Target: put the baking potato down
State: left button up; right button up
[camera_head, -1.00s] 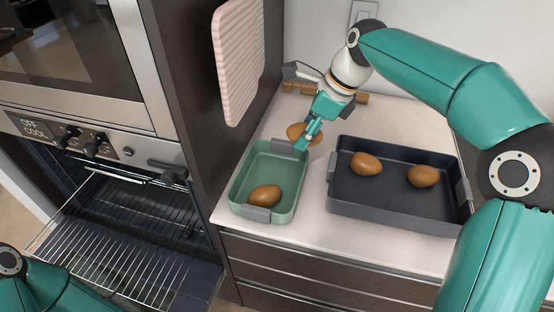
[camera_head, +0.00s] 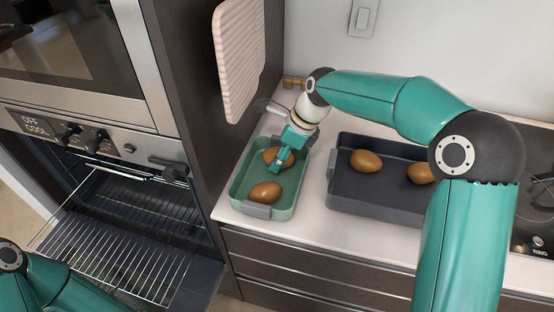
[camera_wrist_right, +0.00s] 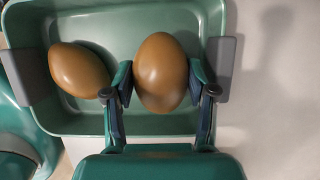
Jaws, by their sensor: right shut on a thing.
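A brown baking potato (camera_head: 277,157) is between the fingers of my right gripper (camera_head: 281,160), inside or just over the back part of the green dish (camera_head: 237,197). In the right wrist view the fingers are shut on both sides of this potato (camera_wrist_right: 161,74). I cannot tell whether it touches the dish floor. A second potato (camera_head: 265,191) lies in the front part of the green dish; it shows beside the left finger in the wrist view (camera_wrist_right: 79,70). My left gripper is not in view.
A dark grey tray (camera_head: 372,207) with two potatoes (camera_head: 366,161) stands to the right on the white counter (camera_head: 312,212). An open oven with a pulled-out wire rack (camera_head: 110,245) is at left. A pink board (camera_head: 239,62) hangs on the cabinet side above the dish.

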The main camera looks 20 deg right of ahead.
jog(key=shift+x, duration=0.85)
jog(key=shift+d, duration=0.1)
jog(key=o, duration=1)
jog(key=shift+f, duration=0.15)
jog(key=v, duration=1.2)
jog(key=shift+s+d+p, duration=0.1)
jog(key=shift+s+p, duration=0.05)
jog(key=shift+p, duration=0.2)
